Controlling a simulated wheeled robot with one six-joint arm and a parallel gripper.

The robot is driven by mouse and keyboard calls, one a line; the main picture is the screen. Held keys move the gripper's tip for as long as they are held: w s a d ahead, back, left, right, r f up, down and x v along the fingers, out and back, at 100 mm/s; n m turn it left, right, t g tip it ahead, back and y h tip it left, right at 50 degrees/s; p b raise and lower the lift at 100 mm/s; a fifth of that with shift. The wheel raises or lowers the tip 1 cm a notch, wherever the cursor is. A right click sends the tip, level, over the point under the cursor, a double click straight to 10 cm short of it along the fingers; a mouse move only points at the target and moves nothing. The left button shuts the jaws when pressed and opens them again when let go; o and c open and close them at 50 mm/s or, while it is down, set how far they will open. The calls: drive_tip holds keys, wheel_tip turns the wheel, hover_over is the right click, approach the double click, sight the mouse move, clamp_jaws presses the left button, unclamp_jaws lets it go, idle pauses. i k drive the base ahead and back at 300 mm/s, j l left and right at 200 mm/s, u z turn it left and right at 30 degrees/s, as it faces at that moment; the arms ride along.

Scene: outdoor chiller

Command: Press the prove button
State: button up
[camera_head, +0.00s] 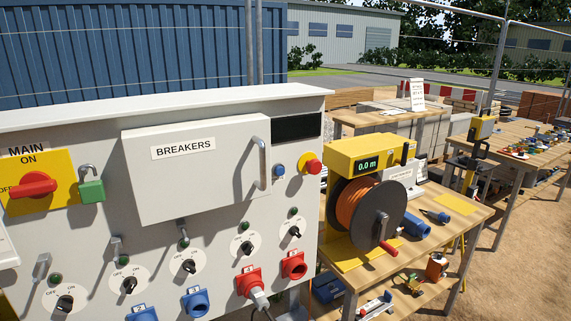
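No label reading "prove" is legible in the head view, so I cannot tell which control is the prove button. A small blue round button (279,170) sits on the right part of the grey electrical panel (90,125), below a dark blank display (296,127). Beside it is a red mushroom button (314,167) on a yellow base. My gripper is not in view.
The panel has a BREAKERS cover (185,185), a red MAIN switch (34,186) with a green padlock (91,191), rotary switches and sockets. Right of it, a yellow reel machine (360,150) reading 0.0 m stands on a wooden table (462,224). Sandy ground (525,255) is open at right.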

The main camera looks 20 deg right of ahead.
sight(280, 170)
drive_tip(key=i+l+u, duration=0.1)
drive_tip(key=l, duration=0.25)
drive_tip(key=i+l, duration=0.2)
drive_tip(key=l, duration=0.2)
drive_tip(key=i+l+u, duration=0.15)
drive_tip(key=l, duration=0.2)
